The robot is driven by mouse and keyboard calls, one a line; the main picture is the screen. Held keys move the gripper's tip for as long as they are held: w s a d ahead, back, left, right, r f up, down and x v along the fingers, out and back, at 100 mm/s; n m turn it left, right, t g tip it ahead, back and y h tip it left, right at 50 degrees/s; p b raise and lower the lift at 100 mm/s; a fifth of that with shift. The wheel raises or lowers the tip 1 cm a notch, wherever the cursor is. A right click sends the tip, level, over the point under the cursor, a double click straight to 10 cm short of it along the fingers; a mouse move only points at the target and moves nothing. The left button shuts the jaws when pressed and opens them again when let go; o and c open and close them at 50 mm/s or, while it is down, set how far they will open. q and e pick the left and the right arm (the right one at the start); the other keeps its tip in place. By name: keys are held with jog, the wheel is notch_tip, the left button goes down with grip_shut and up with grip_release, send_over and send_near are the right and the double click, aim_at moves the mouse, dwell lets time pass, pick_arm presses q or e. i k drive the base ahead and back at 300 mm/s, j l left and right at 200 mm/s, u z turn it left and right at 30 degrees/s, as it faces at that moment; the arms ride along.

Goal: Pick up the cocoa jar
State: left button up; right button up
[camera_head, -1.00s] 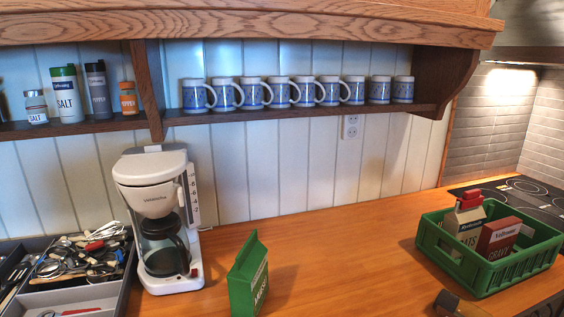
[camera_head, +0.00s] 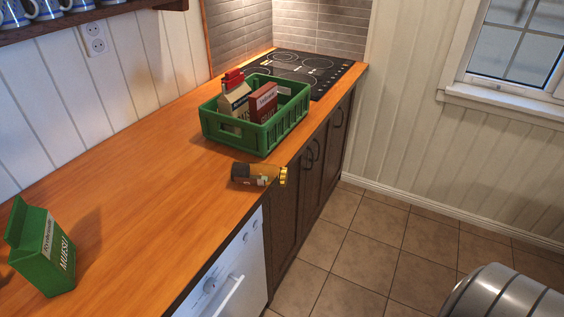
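A brown jar with a gold lid (camera_head: 258,175), which looks like the cocoa jar, lies on its side on the wooden counter, near its front edge. Its lid points right, towards the edge. Its label is too small to read. It lies just in front of the green crate. Neither of my grippers is in view.
A green crate (camera_head: 256,139) holds cartons and a red-topped container. A green muesli carton (camera_head: 42,248) stands at the left. The counter (camera_head: 150,170) between them is clear. A cooktop (camera_head: 300,68) lies behind the crate. A rounded metallic object (camera_head: 505,295) shows at lower right.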

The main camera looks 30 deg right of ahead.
aim_at(241, 173)
jog(key=z, duration=0.85)
jog(key=i+l+u, duration=0.1)
jog(key=u, duration=0.3)
jog(key=i+l+u, duration=0.1)
jog(key=u, duration=0.35)
jog(key=l+u, duration=0.5)
jog(key=u, duration=0.35)
jog(key=l+u, duration=0.15)
jog(key=l, duration=0.3)
jog(key=l+u, duration=0.15)
jog(key=l, duration=0.35)
jog(key=l+u, duration=0.1)
jog(key=l, duration=0.35)
jog(key=k+l+u, duration=0.15)
jog(key=l, duration=0.3)
jog(key=l+u, duration=0.15)
jog(key=l, duration=0.3)
jog(key=k+l+u, duration=0.15)
jog(key=l, duration=0.25)
